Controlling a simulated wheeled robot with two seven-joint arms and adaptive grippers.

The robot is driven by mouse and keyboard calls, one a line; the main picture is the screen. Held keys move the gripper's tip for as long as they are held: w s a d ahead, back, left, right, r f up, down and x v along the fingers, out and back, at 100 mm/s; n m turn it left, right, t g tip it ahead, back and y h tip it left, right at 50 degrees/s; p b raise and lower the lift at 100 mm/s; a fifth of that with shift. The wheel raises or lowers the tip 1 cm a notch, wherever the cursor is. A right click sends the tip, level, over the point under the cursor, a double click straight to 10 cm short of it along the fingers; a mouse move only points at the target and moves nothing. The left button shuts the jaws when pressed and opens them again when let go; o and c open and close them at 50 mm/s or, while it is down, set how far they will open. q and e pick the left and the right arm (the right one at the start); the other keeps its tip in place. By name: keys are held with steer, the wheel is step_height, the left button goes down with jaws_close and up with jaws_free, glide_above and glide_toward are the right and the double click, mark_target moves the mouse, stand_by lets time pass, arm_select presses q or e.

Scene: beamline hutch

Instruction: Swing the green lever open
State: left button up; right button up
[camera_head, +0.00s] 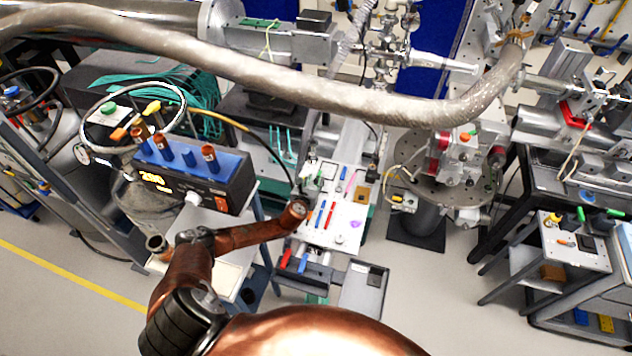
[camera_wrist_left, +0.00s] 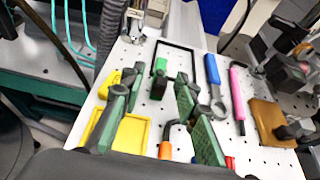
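In the left wrist view a small green handle (camera_wrist_left: 159,66), which looks like the green lever, stands on the white perforated board (camera_wrist_left: 146,52). A dark part shows just below the green. My left gripper (camera_wrist_left: 157,88) is open, with green pads on its two dark fingers. The handle shows beyond the fingertips, between them in the picture; no contact shows. In the head view my left gripper (camera_head: 310,184) is small over the left side of the board (camera_head: 346,214), and I cannot pick out the lever there. My right gripper is not in view.
A blue-handled tool (camera_wrist_left: 212,70), a pink rod (camera_wrist_left: 236,88) and a brown block (camera_wrist_left: 272,122) lie right of the handle. A yellow tray (camera_wrist_left: 131,134) is near the left finger. A thick hose (camera_head: 250,62) crosses above the bench in the head view.

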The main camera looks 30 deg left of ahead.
arm_select(q)
steer(key=shift+w+f, duration=0.1)
steer(key=shift+w, duration=0.2)
steer(key=shift+c, duration=0.4)
jaws_close()
